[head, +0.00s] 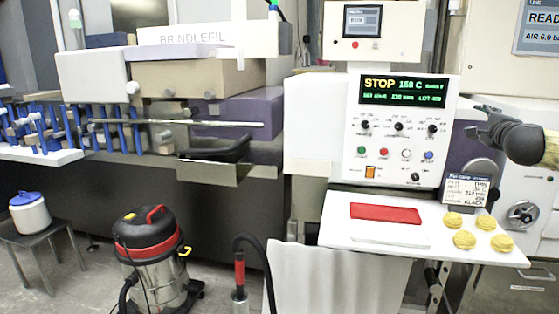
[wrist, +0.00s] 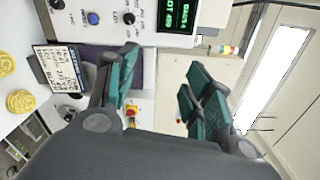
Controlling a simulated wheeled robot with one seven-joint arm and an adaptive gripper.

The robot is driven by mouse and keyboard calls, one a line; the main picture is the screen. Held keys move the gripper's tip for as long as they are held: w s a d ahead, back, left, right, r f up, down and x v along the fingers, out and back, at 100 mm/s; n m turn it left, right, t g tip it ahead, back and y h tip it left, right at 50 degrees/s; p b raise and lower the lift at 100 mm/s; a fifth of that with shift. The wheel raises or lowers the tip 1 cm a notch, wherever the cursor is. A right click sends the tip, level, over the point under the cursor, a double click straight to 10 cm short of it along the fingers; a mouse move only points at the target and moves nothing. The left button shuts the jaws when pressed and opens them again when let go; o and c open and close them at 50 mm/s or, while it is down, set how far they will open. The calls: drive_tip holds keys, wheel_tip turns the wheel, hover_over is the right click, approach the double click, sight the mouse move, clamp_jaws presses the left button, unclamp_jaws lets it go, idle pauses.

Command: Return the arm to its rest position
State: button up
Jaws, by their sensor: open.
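My gripper (wrist: 160,78) is open in the wrist view, with its two green-padded fingers spread apart and nothing between them. In the head view my gripper (head: 478,124) is at the right edge, in front of the white machine housing and to the right of the control panel (head: 403,150). My dark arm end reaches in from the right, level with the panel's knobs. The gripper is above the white shelf (head: 345,228) and appears apart from everything; its exact distance from the housing cannot be told.
On the shelf lie a red slab (head: 386,214) and several yellow round pieces (head: 464,240). A written card (head: 467,190) stands just below my gripper. A vacuum cleaner (head: 150,250) and a stool (head: 40,240) with a white pot (head: 30,215) occupy the floor at left.

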drive_tip(key=w+a+f+n+g+y, duration=0.1)
drive_tip(key=a+f+n+g, duration=0.15)
drive_tip(key=a+f, duration=0.65)
drive_tip(key=w+a+f+n+g+y, duration=0.15)
drive_tip(key=a+f+n, duration=0.35)
drive_tip(key=f, duration=0.8)
drive_tip(key=s+a+f+n+g+y+b, duration=0.15)
drive_tip(key=s+a+f, duration=0.3)
drive_tip(key=f, duration=0.55)
drive_tip(key=s+a+f+n+g, duration=0.1)
drive_tip(key=s+a+f+n, duration=0.15)
drive_tip(key=a+f, duration=0.45)
drive_tip(key=s+a+f+n+g+y, duration=0.15)
drive_tip(key=s+f, duration=0.25)
drive_tip(key=f, duration=0.8)
drive_tip(key=s+a+f+n+g+b, duration=0.1)
drive_tip(key=s+a+f+n+g, duration=0.15)
drive_tip(key=s+f, duration=0.7)
drive_tip(key=s+a+f+n+g, duration=0.2)
drive_tip(key=s+a+f+n, duration=0.15)
drive_tip(key=s+f, duration=0.65)
drive_tip(key=s+f+n+g, duration=0.2)
drive_tip(key=s+f, duration=0.2)
drive_tip(key=s, duration=0.8)
drive_tip(key=s+f+n+g+h+b, duration=0.1)
drive_tip(key=s+f+g, duration=0.2)
drive_tip(key=s, duration=1)
drive_tip(key=shift+s+a+f+n, duration=0.2)
drive_tip(key=shift+a+f+n, duration=0.05)
drive_tip(key=shift+f+n, duration=0.2)
